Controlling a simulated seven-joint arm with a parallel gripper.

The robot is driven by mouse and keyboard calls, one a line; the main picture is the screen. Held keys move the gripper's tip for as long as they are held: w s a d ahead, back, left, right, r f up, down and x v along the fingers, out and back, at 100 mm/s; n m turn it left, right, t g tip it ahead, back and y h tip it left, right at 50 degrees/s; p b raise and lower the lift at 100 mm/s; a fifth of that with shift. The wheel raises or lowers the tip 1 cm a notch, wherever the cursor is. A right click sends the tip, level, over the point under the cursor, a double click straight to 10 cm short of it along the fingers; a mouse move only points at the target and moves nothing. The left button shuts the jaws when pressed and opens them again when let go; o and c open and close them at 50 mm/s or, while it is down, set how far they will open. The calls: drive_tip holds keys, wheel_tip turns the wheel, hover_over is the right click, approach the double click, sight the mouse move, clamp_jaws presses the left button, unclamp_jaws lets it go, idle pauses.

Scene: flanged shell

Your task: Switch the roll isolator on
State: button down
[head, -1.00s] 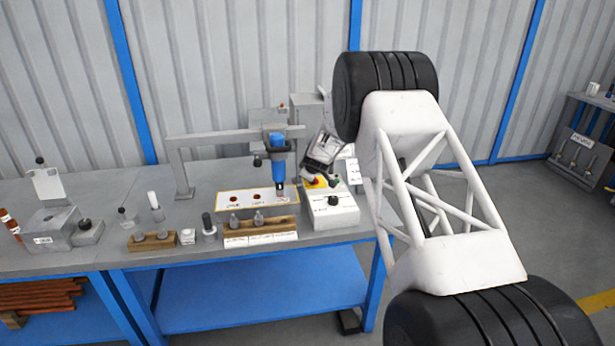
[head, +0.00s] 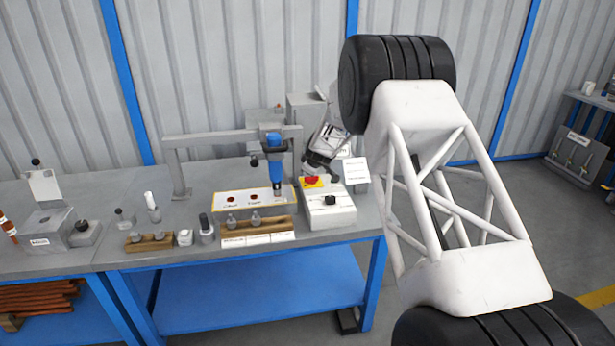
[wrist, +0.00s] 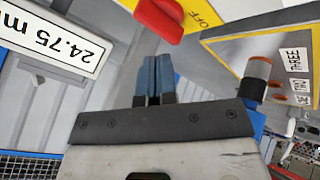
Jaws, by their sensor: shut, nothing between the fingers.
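The roll isolator is a red knob (head: 311,181) on a yellow plate, on top of a light grey control box (head: 330,208) on the bench. In the wrist view the red knob (wrist: 160,18) is at the top edge, partly cut off, with the word OFF on the yellow plate (wrist: 205,14) beside it. My gripper (head: 312,168) is above and just behind the knob in the head view. In the wrist view my gripper's blue fingers (wrist: 157,80) are together and empty, just below the knob in the picture. Whether they touch it cannot be told.
A black knob (head: 330,200) is on the same box. A blue tool (head: 275,160) hangs from a grey frame left of my gripper, above a yellow-edged plate (head: 232,204). A white label card (head: 356,171) stands right of the box. Wooden holders (head: 258,232) line the bench front.

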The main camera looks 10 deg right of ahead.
drive_tip(key=shift+s+a+r, duration=0.2)
drive_tip(key=shift+s+r, duration=0.4)
drive_tip(key=shift+r, duration=0.05)
drive_tip(key=shift+s+a+r, duration=0.2)
drive_tip(key=shift+s+r, duration=0.35)
drive_tip(key=shift+r, duration=0.05)
drive_tip(key=shift+s, duration=0.1)
drive_tip(key=s+d+r+n+g+y, duration=0.1)
drive_tip(key=s+d+n+y, duration=0.2)
drive_tip(key=s+n, duration=0.3)
drive_tip(key=shift+s+d+r+g+y, duration=0.3)
drive_tip(key=shift+s+d+g, duration=0.15)
drive_tip(key=shift+d, duration=0.4)
drive_tip(key=shift+w+a+f, duration=0.1)
drive_tip(key=shift+f, duration=0.05)
